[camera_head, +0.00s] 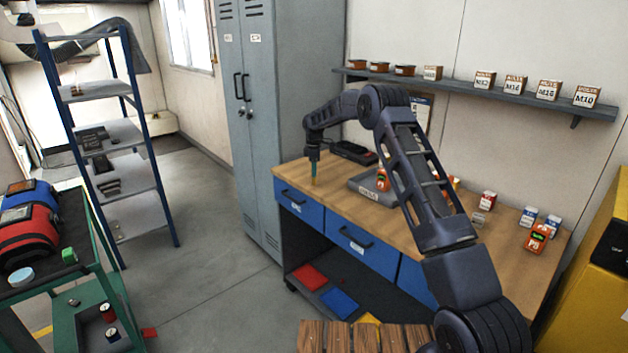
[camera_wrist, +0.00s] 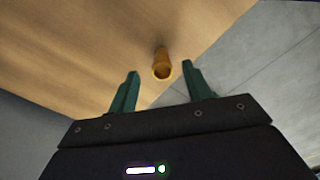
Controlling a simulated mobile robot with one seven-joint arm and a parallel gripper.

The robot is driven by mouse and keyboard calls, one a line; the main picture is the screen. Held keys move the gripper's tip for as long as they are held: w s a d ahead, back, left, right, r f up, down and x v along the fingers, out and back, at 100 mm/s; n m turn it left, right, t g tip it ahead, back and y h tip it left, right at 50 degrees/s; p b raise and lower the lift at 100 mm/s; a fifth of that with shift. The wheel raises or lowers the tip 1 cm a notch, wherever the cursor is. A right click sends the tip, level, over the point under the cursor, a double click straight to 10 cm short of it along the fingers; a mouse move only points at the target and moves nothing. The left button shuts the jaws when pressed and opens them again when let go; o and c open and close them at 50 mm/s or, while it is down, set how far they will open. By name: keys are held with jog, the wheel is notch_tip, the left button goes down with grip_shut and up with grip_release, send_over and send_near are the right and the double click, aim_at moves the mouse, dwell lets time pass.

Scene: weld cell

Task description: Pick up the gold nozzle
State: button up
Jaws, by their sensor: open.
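The gold nozzle (camera_wrist: 162,64) stands on the wooden bench top, near its edge, in the wrist view. It looks like a small tapered brass-coloured cylinder with a round opening. My gripper (camera_wrist: 158,80) is open, with its two green fingers on either side of the nozzle's near end and space between them. I cannot tell how far above the bench the fingertips are. In the head view my gripper (camera_head: 314,178) points down over the left end of the workbench (camera_head: 335,192). The nozzle cannot be made out there.
A grey tray (camera_head: 366,190) and a black device (camera_head: 354,153) are on the bench, with several small boxes to the right. A grey locker (camera_head: 262,120) stands close on the left. A shelf (camera_head: 470,87) with labelled boxes hangs above. The bench's front left is mostly clear.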

aim_at(314, 179)
notch_tip(314, 179, down, 5)
jog(key=shift+s+r, duration=0.1)
jog(key=shift+s, duration=0.05)
jog(key=shift+c, duration=0.2)
jog(key=c, duration=1)
